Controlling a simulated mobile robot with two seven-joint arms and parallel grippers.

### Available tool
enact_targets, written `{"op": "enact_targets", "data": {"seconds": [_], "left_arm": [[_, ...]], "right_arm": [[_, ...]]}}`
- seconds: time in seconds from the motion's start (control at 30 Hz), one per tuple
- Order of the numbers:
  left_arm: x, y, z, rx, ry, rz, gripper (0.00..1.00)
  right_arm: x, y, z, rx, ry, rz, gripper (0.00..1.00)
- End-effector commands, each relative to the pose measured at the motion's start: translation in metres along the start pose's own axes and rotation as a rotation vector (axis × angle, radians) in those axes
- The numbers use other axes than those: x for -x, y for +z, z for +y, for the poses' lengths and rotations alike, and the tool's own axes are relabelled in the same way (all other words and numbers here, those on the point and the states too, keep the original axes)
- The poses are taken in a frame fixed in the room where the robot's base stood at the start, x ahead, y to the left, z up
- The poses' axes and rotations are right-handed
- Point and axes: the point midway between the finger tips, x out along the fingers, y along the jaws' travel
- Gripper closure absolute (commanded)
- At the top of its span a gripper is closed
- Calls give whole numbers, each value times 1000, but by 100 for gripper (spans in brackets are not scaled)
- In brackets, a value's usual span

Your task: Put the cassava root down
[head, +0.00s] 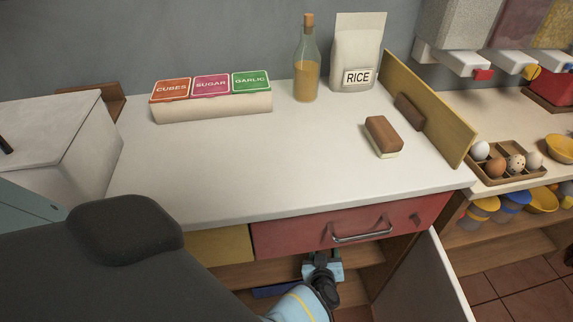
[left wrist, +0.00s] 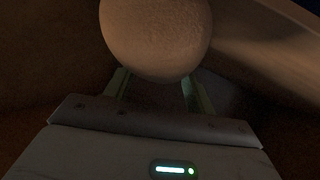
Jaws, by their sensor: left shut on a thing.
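My left gripper (head: 322,268) reaches into the open space under the red drawer, above a wooden shelf. In the left wrist view, its two fingers (left wrist: 153,92) are shut on the cassava root (left wrist: 155,35), a pale brown, rounded thing filling the top middle. Its far end is cut off by the frame. In the head view the root is hidden behind the gripper and the counter front. I cannot tell whether it touches the shelf. My right gripper is in neither view.
The red drawer (head: 300,234) is shut above my left gripper. A blue thing (head: 276,291) lies on the shelf (head: 240,274). The white counter (head: 220,160) holds a brown-and-white block (head: 382,136), bottle (head: 306,70) and rice bag (head: 356,50).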

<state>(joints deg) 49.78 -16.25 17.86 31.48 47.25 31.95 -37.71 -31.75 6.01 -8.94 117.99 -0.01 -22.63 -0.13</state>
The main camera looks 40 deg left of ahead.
Motion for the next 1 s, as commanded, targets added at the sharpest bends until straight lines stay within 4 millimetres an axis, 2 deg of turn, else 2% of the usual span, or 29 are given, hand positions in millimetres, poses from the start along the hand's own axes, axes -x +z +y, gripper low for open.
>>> {"op": "enact_targets", "data": {"seconds": [0.17,0.7,0.83,1.0], "left_arm": [[-7,-11,-20,-2,-1,7,84],[-36,-46,-127,-4,0,5,84],[-41,-51,-141,0,0,6,84],[-42,-52,-146,0,1,4,84]], "right_arm": [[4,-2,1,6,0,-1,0],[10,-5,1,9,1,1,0],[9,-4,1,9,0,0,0],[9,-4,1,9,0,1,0]]}}
